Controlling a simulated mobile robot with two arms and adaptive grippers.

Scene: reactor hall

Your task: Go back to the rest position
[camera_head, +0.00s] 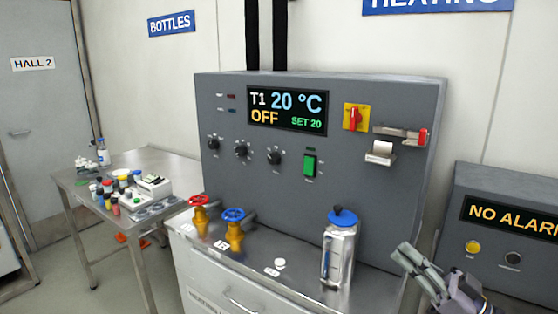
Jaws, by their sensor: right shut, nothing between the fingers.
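My right gripper (418,266) is at the lower right of the head view, in front of the bench. Its fingers are together and hold nothing. It is apart from the metal canister with the blue lid (339,250), which stands upright on the bench to its left. My left gripper is not in view. The grey control panel (348,178) stands behind the bench. Its display (287,111) reads T1 20 °C, OFF, SET 20.
Yellow valves with a red handwheel (200,214) and a blue handwheel (234,229) stand at the bench's left. A steel table (165,160) with bottles is further left. A NO ALARM panel (510,218) is at the right.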

